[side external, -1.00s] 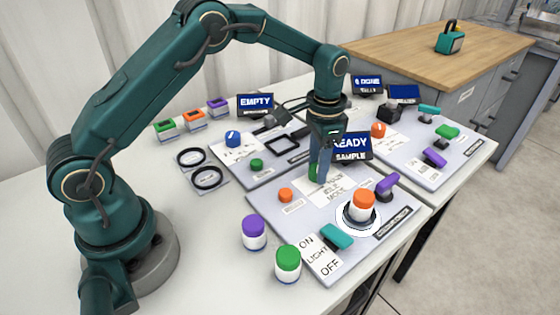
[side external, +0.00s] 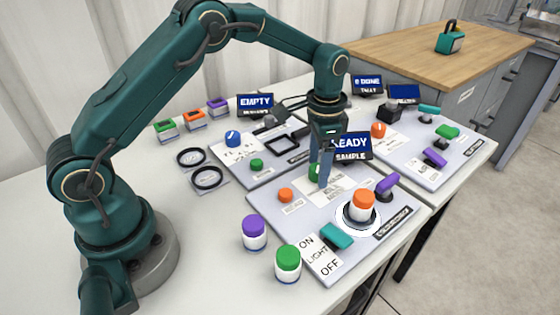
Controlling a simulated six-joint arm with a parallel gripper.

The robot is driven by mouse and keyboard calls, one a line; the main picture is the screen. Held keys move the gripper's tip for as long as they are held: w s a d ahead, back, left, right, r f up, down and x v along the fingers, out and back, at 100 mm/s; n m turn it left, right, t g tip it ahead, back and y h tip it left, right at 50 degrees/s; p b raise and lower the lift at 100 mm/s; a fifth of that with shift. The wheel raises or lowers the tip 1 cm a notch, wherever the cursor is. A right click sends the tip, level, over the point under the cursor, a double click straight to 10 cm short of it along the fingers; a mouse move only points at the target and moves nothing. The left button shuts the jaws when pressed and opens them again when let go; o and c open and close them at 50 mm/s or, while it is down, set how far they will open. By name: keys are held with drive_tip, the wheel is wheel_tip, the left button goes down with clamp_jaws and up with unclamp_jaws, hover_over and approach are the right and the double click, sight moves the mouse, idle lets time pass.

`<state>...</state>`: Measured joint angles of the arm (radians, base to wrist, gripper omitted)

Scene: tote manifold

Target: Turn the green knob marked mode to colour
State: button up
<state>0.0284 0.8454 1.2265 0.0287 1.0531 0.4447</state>
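The sheet's words and the knob's pointer are too small or covered to read.
An orange-lidded jar (side external: 362,206) stands on a round plate beside a purple handle (side external: 387,184). An orange button (side external: 285,195) and a teal light switch (side external: 337,236) share the panel. Purple (side external: 254,233) and green (side external: 288,264) lidded jars stand at its near left edge.

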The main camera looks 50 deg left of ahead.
sight(318, 168)
drive_tip(key=shift+r, duration=2.55)
drive_tip(key=shift+r, duration=0.2)
drive_tip(key=s+r+n+t, duration=0.1)
drive_tip(key=s+r+t, duration=0.45)
drive_tip(key=r, duration=0.75)
drive_tip(key=s+f+n, duration=0.2)
drive_tip(key=s, duration=0.5)
drive_tip(key=s+f+n, duration=0.2)
drive_tip(key=s+f, duration=0.1)
drive_tip(key=s, duration=0.5)
drive_tip(key=shift+s+a+n, duration=0.25)
drive_tip(key=shift+a+n, duration=0.05)
